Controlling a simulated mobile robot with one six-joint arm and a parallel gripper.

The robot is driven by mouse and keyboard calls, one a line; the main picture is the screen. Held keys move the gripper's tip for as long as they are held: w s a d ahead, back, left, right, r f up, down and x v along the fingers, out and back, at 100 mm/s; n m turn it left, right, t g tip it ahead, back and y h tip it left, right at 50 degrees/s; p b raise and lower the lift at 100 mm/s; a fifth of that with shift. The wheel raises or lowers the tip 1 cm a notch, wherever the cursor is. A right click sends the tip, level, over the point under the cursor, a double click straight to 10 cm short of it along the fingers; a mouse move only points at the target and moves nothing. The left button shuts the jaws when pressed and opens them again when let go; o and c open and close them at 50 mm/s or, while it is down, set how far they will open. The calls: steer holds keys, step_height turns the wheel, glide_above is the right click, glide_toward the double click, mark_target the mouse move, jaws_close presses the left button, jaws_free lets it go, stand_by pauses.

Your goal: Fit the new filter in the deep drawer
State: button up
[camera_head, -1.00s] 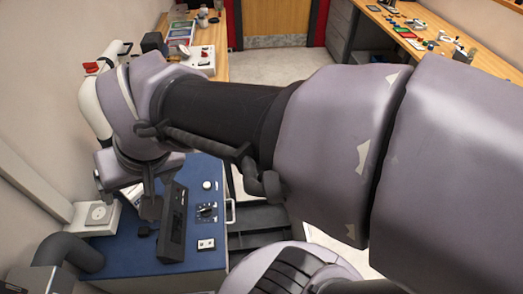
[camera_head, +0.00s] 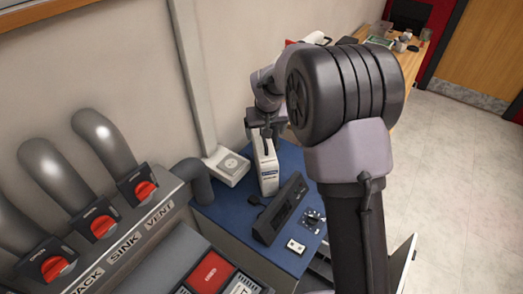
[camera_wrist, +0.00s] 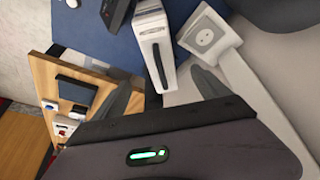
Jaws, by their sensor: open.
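A slim white case with a blue label (camera_head: 268,176), which looks like the filter, stands upright on the blue cabinet top (camera_head: 232,212). In the wrist view the white case (camera_wrist: 150,22) shows a dark slot at its near end. My gripper (camera_head: 263,146) is over the top end of the case, fingers pointing down. In the wrist view my gripper (camera_wrist: 165,92) is open, with one finger on each side of the case's near end. I cannot tell whether the fingers touch it. The drawer is mostly hidden; a pale panel (camera_head: 401,262) right of the cabinet may be its front.
A black slanted console (camera_head: 279,208) stands right of the case. A white box with a round face (camera_head: 228,166) and a grey pipe (camera_head: 192,182) are on its left. A panel with red knobs (camera_head: 101,227) fills the lower left. A wooden bench (camera_head: 397,55) is behind.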

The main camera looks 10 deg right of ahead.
mark_target(265, 142)
steer(key=b+x, duration=0.1)
steer(key=x, duration=1.1)
steer(key=b+x, duration=0.1)
steer(key=x, duration=0.2)
steer(key=shift+w, duration=0.3)
steer(key=shift+r, duration=0.1)
jaws_close()
